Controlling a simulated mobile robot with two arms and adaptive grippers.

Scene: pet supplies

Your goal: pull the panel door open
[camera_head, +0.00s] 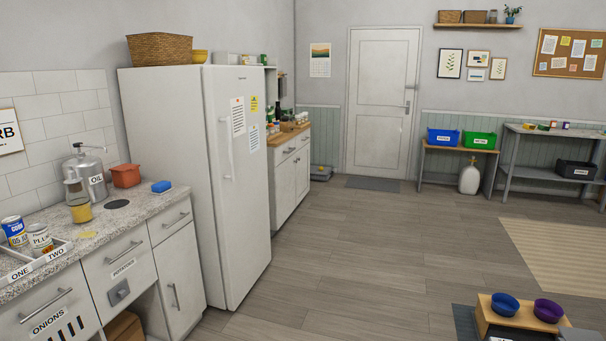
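A white panel door (379,128) stands in the back wall, to the right of the wall calendar. It looks shut in its white frame. A small handle (407,107) is on its right side at about mid height. Neither of my grippers is in view. The fridge door (237,185), also white, is shut at the left, with a vertical handle and paper notes on it.
A dark mat (372,184) lies before the panel door. The wooden floor (360,240) toward it is mostly clear. The counter (120,212) lines the left side. A low wooden stand (497,320) with blue and purple bowls is at the lower right. A beige rug (560,250) lies right.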

